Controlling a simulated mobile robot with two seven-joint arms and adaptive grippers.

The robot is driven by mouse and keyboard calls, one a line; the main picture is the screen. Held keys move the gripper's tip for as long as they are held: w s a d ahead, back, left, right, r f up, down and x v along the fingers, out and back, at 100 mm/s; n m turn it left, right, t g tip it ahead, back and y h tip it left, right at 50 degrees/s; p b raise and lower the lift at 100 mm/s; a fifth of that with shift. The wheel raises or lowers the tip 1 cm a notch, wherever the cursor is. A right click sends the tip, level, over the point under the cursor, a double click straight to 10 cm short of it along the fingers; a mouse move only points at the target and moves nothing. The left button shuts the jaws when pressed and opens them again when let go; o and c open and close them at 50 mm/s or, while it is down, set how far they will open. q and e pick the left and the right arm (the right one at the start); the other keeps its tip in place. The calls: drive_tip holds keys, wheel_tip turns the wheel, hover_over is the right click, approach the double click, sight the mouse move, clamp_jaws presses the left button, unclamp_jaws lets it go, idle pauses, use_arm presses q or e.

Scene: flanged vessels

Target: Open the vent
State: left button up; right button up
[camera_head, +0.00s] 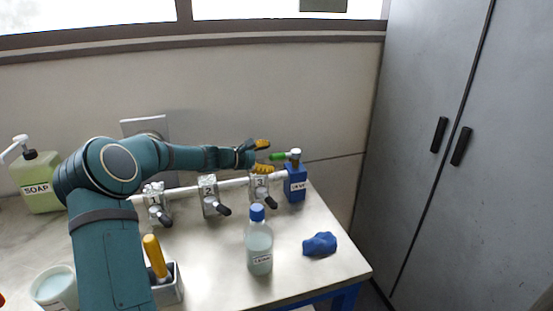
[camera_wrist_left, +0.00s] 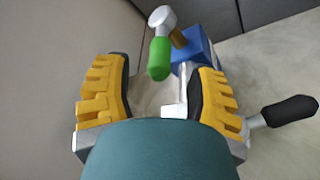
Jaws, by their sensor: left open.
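A green lever handle (camera_head: 279,156) sits on a metal valve stem on top of a blue block (camera_head: 295,184) at the right end of a white pipe. The block's small label is too blurred to read. My left gripper (camera_head: 263,157) is open just left of the green handle. In the left wrist view, the green handle (camera_wrist_left: 160,58) lies ahead between the open yellow-padded fingers (camera_wrist_left: 160,88), and neither finger visibly touches it. The blue block (camera_wrist_left: 196,48) is behind it. My right gripper is not in view.
Valves marked 1 (camera_head: 155,204), 2 (camera_head: 208,196) and 3 (camera_head: 260,186) with black handles line the pipe. A blue-capped bottle (camera_head: 259,248) and blue cloth (camera_head: 320,244) stand in front. A soap dispenser (camera_head: 40,182) is far left. A grey cabinet (camera_head: 455,200) is at right.

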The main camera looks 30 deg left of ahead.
sight(283, 156)
use_arm(q)
drive_tip(key=shift+x, duration=2.05)
drive_tip(key=shift+o, duration=0.2)
clamp_jaws()
